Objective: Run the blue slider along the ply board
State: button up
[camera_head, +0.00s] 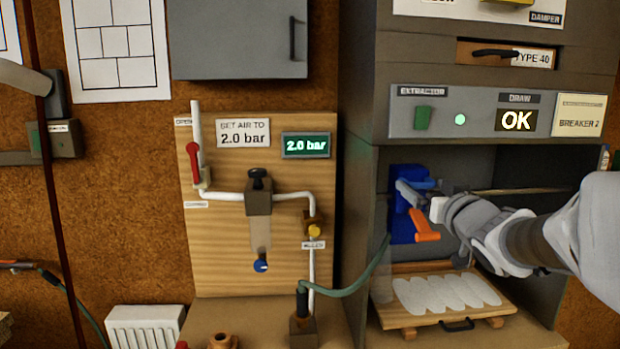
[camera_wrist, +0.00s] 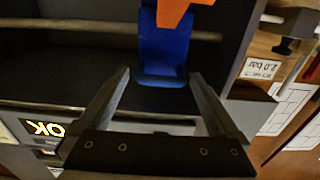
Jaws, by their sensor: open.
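The blue slider (camera_head: 402,228) is a blue block with an orange handle (camera_head: 424,227), at the left inside the grey cabinet's open bay. In the wrist view the blue slider (camera_wrist: 163,50) shows ahead of and between the fingertips, with the orange part (camera_wrist: 174,12) at the top edge. The ply board (camera_head: 440,313) lies below and to its right, with a row of white rounded patches on it. My gripper (camera_head: 416,194) is open beside the slider and partly covers it. In the wrist view the fingers (camera_wrist: 160,76) hold nothing; contact with the slider cannot be told.
A horizontal rail (camera_head: 530,190) crosses the bay. The bay's side wall (camera_head: 360,230) is close left of the slider. A green hose (camera_head: 350,285) runs toward the bay from the wooden air panel (camera_head: 215,265). The cabinet front (camera_head: 470,95) with its OK display overhangs the bay.

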aim_at(416, 181)
jog(key=shift+w+a, duration=0.1)
jog(key=shift+w, duration=2)
grip_shut()
